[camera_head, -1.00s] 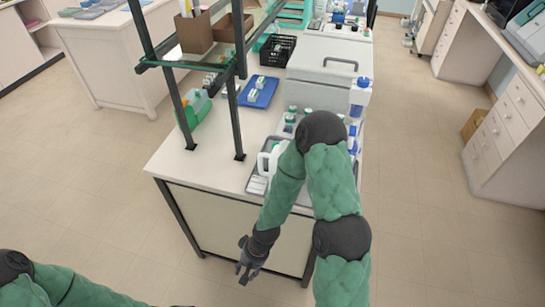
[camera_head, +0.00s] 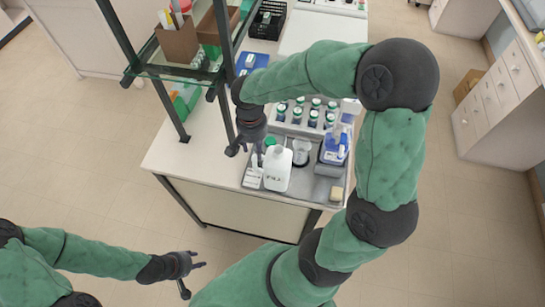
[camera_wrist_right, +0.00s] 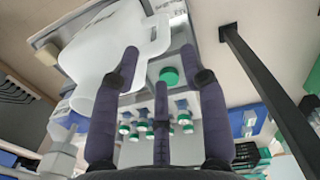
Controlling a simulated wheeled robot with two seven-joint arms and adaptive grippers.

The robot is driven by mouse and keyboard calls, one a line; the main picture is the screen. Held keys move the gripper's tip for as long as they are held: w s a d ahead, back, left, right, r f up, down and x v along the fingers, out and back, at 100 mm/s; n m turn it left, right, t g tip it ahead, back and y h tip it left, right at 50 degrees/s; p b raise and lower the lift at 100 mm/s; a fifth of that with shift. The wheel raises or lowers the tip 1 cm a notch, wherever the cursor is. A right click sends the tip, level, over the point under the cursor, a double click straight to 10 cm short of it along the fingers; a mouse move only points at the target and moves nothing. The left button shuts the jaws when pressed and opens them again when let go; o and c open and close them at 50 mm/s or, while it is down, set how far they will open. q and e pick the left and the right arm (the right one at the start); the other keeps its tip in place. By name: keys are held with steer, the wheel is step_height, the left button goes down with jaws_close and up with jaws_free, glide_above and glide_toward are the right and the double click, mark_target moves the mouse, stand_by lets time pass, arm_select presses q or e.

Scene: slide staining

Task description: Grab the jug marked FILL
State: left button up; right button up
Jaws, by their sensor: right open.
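The white jug (camera_head: 277,171) stands upright at the front of the grey tray, with small dark lettering on its side that is too small to read surely. My right gripper (camera_head: 246,153) is open and empty, just left of the jug in the head view, apart from it as far as I can tell. In the right wrist view the jug (camera_wrist_right: 97,48) fills the upper left, its handle towards the top middle, and the open fingers (camera_wrist_right: 163,85) reach past its near side. My left gripper (camera_head: 194,277) is open and empty, low over the floor, left of the bench.
A dark shelf post (camera_head: 226,105) rises close to the left of my right gripper. The bench's front left corner is bare.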

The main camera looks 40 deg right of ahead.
mark_target(256, 156)
steer(key=f, duration=0.4)
steer(key=shift+s+a+f+b, duration=0.2)
steer(key=shift+s+b, duration=0.1)
steer(key=shift+s, duration=0.05)
steer(key=shift+w+d+f, duration=0.1)
steer(key=shift+w+f, duration=0.15)
steer(key=shift+f, duration=0.3)
steer(key=shift+w+a+f+b, duration=0.1)
steer(key=shift+f+b, duration=0.1)
steer(key=shift+f, duration=1)
steer(key=shift+w+a+f+b, duration=0.1)
steer(key=shift+f+b, duration=0.1)
steer(key=shift+f, duration=0.95)
steer(key=shift+s, duration=0.1)
jaws_close()
